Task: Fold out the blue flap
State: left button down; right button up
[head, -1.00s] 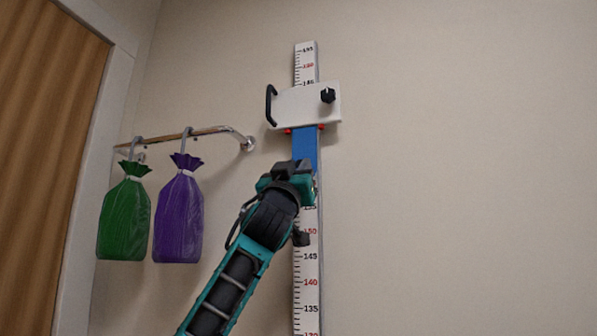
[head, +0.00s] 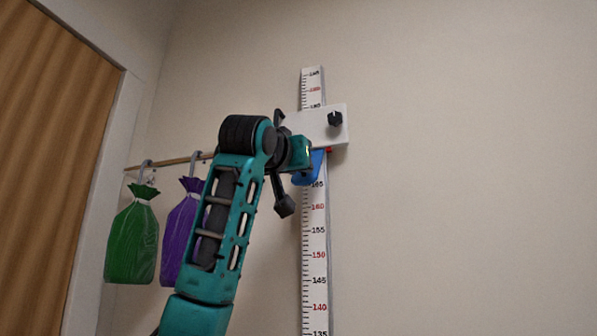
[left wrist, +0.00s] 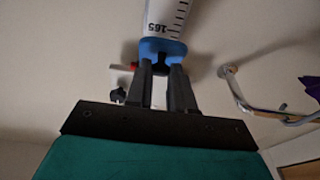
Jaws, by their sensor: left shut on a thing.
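The blue flap (head: 308,170) sits at the lower edge of the white sliding head (head: 322,126) on the wall-mounted height scale (head: 315,255). It looks tilted out from the scale, partly hidden behind my arm. My left gripper (head: 299,160) is at the flap; its fingertips are hidden in the head view. In the left wrist view, the left gripper (left wrist: 163,68) has its two fingers at the blue flap's edge (left wrist: 162,46), shut on it. My right gripper is not in view.
A wooden door (head: 50,150) is at far left. The wall right of the scale is clear.

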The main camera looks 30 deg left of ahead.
pick_arm(q)
jog(key=shift+r, duration=0.1)
dwell(0.3)
jog(key=c, duration=1)
grip_release()
jog(key=shift+s, duration=0.1)
jog(key=b+v, duration=0.4)
jog(key=v, duration=0.9)
jog(key=shift+r, duration=0.15)
